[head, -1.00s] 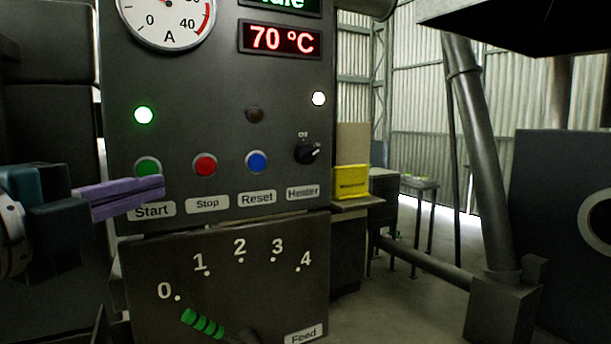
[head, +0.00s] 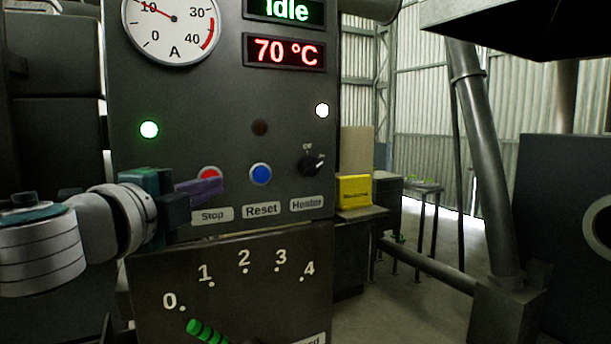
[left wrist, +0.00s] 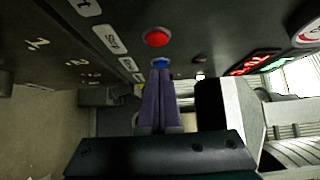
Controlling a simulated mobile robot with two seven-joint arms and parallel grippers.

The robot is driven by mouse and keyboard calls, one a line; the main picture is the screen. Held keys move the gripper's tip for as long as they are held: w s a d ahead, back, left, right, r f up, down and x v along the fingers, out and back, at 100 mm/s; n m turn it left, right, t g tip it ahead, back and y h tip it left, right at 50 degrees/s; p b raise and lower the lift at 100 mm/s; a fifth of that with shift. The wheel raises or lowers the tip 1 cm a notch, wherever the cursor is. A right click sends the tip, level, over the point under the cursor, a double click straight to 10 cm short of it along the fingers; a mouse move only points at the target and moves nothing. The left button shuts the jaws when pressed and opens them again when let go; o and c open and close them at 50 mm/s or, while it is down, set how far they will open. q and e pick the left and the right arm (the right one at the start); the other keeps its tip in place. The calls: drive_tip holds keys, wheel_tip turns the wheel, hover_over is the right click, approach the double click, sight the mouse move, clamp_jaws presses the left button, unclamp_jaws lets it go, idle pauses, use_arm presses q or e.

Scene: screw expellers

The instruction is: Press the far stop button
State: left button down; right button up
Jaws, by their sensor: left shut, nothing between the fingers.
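The red Stop button (head: 209,174) is on the dark control panel, above the "Stop" label (head: 212,215). Its lower part is hidden by my left gripper (head: 220,187), whose purple fingers are shut and empty. In the left wrist view the red button (left wrist: 156,39) lies beyond the fingertips (left wrist: 160,72), and a gap shows between them in the picture. The fingertips there overlap the edge of the blue button (left wrist: 160,61). I cannot tell exactly how far the tips are from the panel. Only one Stop button shows. My right gripper is not in view.
The blue Reset button (head: 260,174) and black heater knob (head: 312,165) are to the right. The Start button is hidden behind my left gripper. A green-handled feed lever (head: 206,331) is below. Displays read "Idle" (head: 286,11) and "70 °C" (head: 284,51). A yellow box (head: 354,191) stands right of the panel.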

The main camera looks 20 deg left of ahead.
use_arm(q)
drive_tip(key=w+a, duration=0.2)
drive_tip(key=a, duration=0.1)
drive_tip(key=shift+w, duration=0.1)
